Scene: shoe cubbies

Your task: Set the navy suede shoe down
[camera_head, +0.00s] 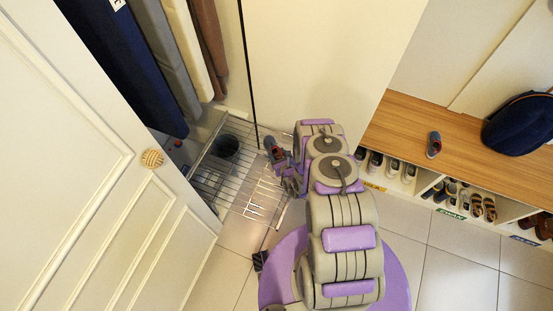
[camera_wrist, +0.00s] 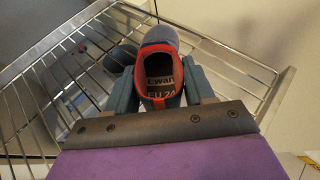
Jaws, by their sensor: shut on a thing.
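The navy suede shoe (camera_head: 275,151) is in my gripper (camera_head: 285,172), near the right side of a pulled-out wire rack (camera_head: 262,205). In the wrist view my gripper (camera_wrist: 160,88) has its two fingers pressed on either side of the shoe (camera_wrist: 160,42). The shoe's opening faces the camera, with a red lining and an insole lettered "Ewan EU 24". Wire bars of the rack (camera_wrist: 50,98) show behind and beside it. I cannot tell whether the sole touches the bars.
A dark round container (camera_head: 226,146) stands on the rack. At right, a wooden bench (camera_head: 405,118) carries a similar small shoe (camera_head: 434,145) and a navy bag (camera_head: 520,122), above cubbies of shoes (camera_head: 455,190).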

